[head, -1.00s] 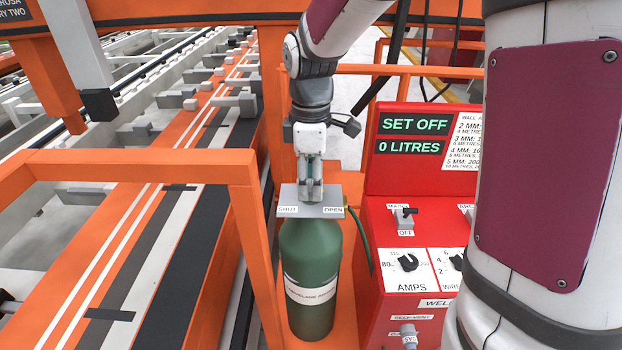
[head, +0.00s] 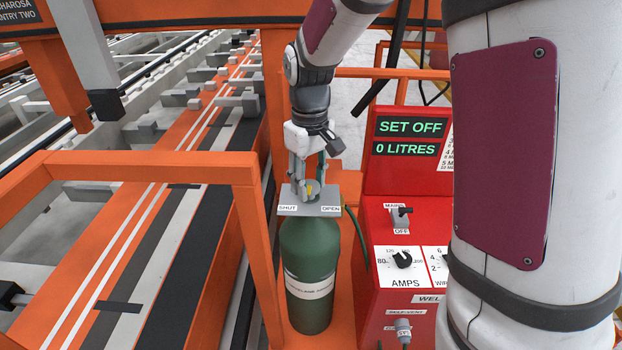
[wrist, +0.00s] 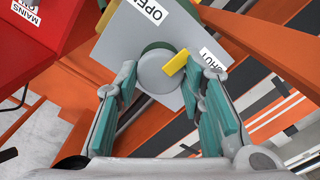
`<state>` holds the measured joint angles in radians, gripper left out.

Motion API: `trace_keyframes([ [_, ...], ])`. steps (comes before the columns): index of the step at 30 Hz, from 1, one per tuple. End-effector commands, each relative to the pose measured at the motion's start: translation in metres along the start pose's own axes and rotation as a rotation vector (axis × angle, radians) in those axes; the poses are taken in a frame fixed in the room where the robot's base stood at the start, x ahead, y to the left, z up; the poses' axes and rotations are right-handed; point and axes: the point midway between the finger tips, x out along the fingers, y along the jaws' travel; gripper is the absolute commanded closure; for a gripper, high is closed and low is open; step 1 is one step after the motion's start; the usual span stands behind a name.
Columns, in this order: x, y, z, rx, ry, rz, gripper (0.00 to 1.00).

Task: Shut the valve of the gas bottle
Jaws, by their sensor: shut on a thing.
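The green gas bottle (head: 309,262) stands upright in the head view, with a grey plate (head: 322,211) on top marked SHUT at left and OPEN at right. Its round grey valve knob (wrist: 157,72) has a yellow pointer (wrist: 177,62), which in the wrist view points between the OPEN and SHUT labels. My gripper (wrist: 160,86) is shut on the knob, one green-padded finger at each side. In the head view my gripper (head: 304,188) comes down from above onto it.
A red welding machine (head: 380,240) with dials and a "SET OFF, 0 LITRES" display stands right of the bottle. An orange rail frame (head: 245,222) is close at left. A green hose (head: 357,235) runs from the bottle's top. The conveyor bed (head: 175,235) lies further left.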

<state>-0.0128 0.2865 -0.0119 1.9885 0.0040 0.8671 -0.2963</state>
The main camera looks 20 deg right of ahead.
Motion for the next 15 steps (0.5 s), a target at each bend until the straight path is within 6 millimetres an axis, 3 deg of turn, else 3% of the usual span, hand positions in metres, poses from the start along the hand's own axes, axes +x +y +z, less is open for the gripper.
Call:
trace_keyframes([
  [15, -0.0012, -0.0006, 0.0004, 0.461, 0.001, 0.0, 0.92],
])
